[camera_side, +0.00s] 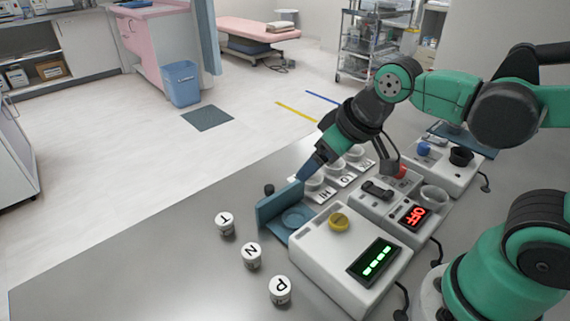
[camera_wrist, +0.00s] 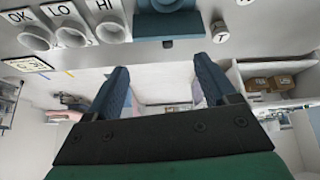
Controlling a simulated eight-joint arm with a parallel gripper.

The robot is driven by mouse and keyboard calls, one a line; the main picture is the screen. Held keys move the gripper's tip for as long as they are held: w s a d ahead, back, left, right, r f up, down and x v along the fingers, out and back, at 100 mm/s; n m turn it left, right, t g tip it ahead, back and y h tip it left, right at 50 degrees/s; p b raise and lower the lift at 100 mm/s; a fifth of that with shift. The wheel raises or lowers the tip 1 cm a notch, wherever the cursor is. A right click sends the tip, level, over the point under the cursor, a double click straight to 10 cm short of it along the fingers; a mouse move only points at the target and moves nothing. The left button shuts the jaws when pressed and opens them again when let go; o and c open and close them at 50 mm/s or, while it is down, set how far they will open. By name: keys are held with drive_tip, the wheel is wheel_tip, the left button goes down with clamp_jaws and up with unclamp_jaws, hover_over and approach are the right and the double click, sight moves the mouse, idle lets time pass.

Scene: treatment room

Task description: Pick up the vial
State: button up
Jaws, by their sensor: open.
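Three small white-topped vials stand upright on the grey table in the side view: one marked T (camera_side: 226,222), one marked N (camera_side: 251,255) and one marked P (camera_side: 279,289). I cannot tell which one the task means. In the wrist view the T-marked top (camera_wrist: 221,32) shows at the upper right. My gripper (camera_side: 305,173) is beside the raised blue lid of the white machine, to the right of and above the vials. Its two blue fingers also show in the wrist view (camera_wrist: 162,76), apart with nothing between them. The side view partly hides the fingertips.
The white machine (camera_side: 318,258) has a yellow knob, a green display and a raised blue lid (camera_side: 277,204). Labelled cups (camera_wrist: 70,35) stand behind it. A device reading OFF (camera_side: 415,215) is to its right. The table's left part (camera_side: 130,265) is clear.

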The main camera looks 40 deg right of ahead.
drive_tip(key=w+a+f+n+g, duration=0.25)
drive_tip(key=a+n, duration=0.25)
drive_tip(key=a, duration=0.3)
drive_tip(key=n+g, duration=0.2)
drive_tip(key=n, duration=0.1)
hover_over(251, 250)
drive_tip(key=shift+y, duration=0.3)
drive_tip(key=f, duration=0.4)
drive_tip(key=shift+s+d, duration=0.4)
drive_tip(key=shift+w+a+f, duration=0.15)
drive_tip(key=shift+a+f, duration=0.05)
drive_tip(key=shift+f, duration=1.2)
drive_tip(key=shift+w+a+f, duration=0.15)
drive_tip(key=shift+f, duration=1.2)
clamp_jaws()
drive_tip(key=shift+r, duration=0.15)
